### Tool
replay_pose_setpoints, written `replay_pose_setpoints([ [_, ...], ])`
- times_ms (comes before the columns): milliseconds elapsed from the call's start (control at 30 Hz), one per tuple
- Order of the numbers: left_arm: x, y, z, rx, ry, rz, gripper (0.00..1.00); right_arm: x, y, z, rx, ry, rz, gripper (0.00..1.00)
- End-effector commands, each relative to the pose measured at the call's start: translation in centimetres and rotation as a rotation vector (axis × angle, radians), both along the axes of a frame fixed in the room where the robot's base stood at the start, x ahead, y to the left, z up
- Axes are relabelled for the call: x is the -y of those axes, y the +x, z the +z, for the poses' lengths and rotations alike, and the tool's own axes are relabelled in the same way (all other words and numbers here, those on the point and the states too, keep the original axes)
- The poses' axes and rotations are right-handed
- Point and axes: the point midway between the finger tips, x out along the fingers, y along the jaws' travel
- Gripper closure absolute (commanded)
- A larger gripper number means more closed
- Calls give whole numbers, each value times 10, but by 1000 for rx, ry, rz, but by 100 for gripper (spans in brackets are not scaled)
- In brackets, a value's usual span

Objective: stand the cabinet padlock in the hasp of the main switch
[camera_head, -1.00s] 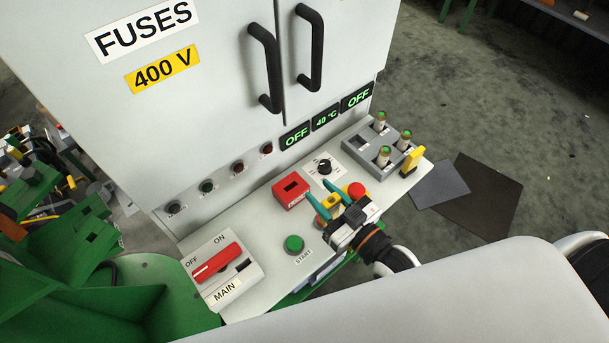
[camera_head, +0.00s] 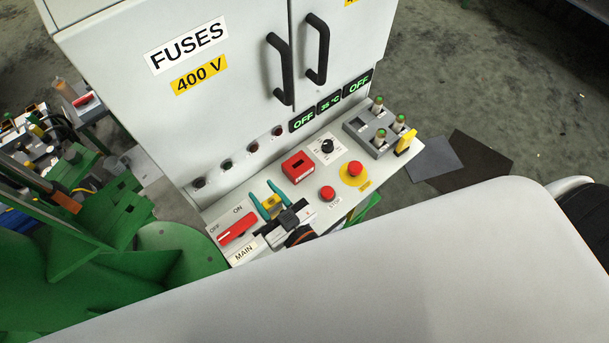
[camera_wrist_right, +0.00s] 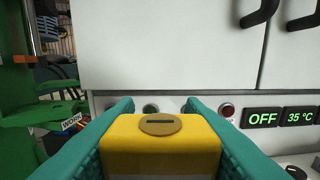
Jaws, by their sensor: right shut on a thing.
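The padlock is a yellow block (camera_head: 270,204) with a round brass keyhole disc (camera_wrist_right: 160,124). My right gripper (camera_head: 272,199) is shut on it, with the teal fingers on either side in both views. In the head view the padlock is over the panel, just right of the main switch. The main switch has a red handle (camera_head: 238,229) between OFF and ON marks and a MAIN label. The hasp cannot be made out clearly beside my gripper. The shackle is not visible, and whether the padlock touches the switch cannot be told. My left gripper is not in view.
A red socket block (camera_head: 298,167), a black knob (camera_head: 326,146), a red button (camera_head: 327,193) and an emergency stop (camera_head: 355,169) sit right of the gripper. The grey fuse holder (camera_head: 369,136) is at the far end. The cabinet front (camera_head: 230,120) rises behind the panel.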

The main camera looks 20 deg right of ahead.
Motion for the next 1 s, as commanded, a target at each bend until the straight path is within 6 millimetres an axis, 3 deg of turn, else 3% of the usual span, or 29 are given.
replay_pose_setpoints([
  [33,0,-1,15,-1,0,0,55,-12,3,14,2,4,0,90],
  [267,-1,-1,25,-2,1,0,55,-40,7,24,9,1,6,90],
  [833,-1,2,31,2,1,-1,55,-42,8,26,9,0,7,90],
  [1000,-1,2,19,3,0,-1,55,-42,8,10,9,0,8,90],
])
